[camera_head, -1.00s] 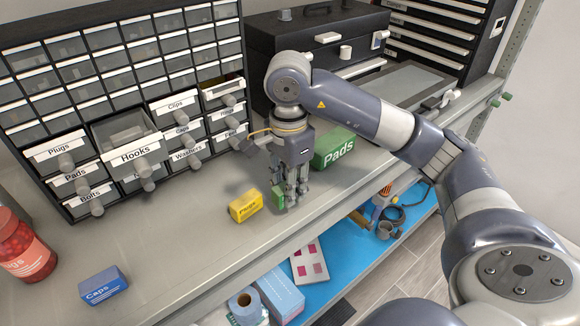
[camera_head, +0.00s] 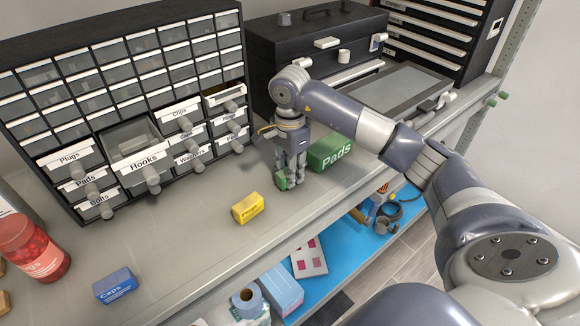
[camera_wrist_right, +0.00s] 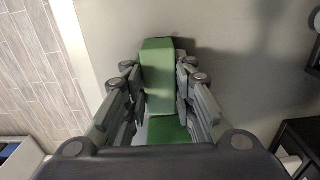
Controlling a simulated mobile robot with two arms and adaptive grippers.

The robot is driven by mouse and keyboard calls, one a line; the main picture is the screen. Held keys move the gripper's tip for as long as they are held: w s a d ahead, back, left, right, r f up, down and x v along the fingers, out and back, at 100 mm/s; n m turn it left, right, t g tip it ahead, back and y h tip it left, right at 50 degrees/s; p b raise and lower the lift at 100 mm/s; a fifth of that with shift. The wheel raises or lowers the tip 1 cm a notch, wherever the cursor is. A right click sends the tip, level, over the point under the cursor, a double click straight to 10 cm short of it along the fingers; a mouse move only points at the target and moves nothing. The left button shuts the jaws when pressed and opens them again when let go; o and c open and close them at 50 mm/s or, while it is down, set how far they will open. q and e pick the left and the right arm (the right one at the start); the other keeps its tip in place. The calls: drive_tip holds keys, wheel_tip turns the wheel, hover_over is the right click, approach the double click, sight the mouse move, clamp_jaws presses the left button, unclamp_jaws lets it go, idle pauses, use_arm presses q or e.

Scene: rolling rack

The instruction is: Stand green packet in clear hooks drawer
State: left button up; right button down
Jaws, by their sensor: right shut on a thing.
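My right gripper (camera_head: 288,178) points down over the grey bench top and is shut on the green packet (camera_head: 281,181). Fingers hide much of the packet. In the right wrist view its green surface (camera_wrist_right: 168,130) shows low between the fingers. The Hooks drawer (camera_head: 144,161) is pulled out of the cabinet, left of the gripper and well apart from it. Its open top shows, but I cannot tell clearly what is inside. My left gripper is not in view.
A green Pads box (camera_head: 331,151) stands just right of the gripper. A yellow box (camera_head: 248,208), a blue Caps box (camera_head: 116,286) and a red-filled jar (camera_head: 33,248) stand on the bench. The Clips drawer (camera_head: 182,115) protrudes slightly. Bench between gripper and cabinet is clear.

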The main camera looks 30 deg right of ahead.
drive_tip(key=shift+f+b, duration=0.3)
drive_tip(key=shift+b, duration=0.05)
drive_tip(key=c, duration=1.3)
unclamp_jaws()
drive_tip(key=shift+r, duration=0.1)
drive_tip(key=shift+p, duration=0.45)
drive_tip(key=r+b, duration=0.2)
drive_tip(key=r, duration=0.1)
drive_tip(key=r+b, duration=0.1)
drive_tip(key=r, duration=0.1)
drive_tip(key=shift+w+a, duration=0.1)
drive_tip(key=shift+a, duration=0.3)
wheel_tip(320, 180, up, 4)
drive_tip(key=shift+r, duration=0.9)
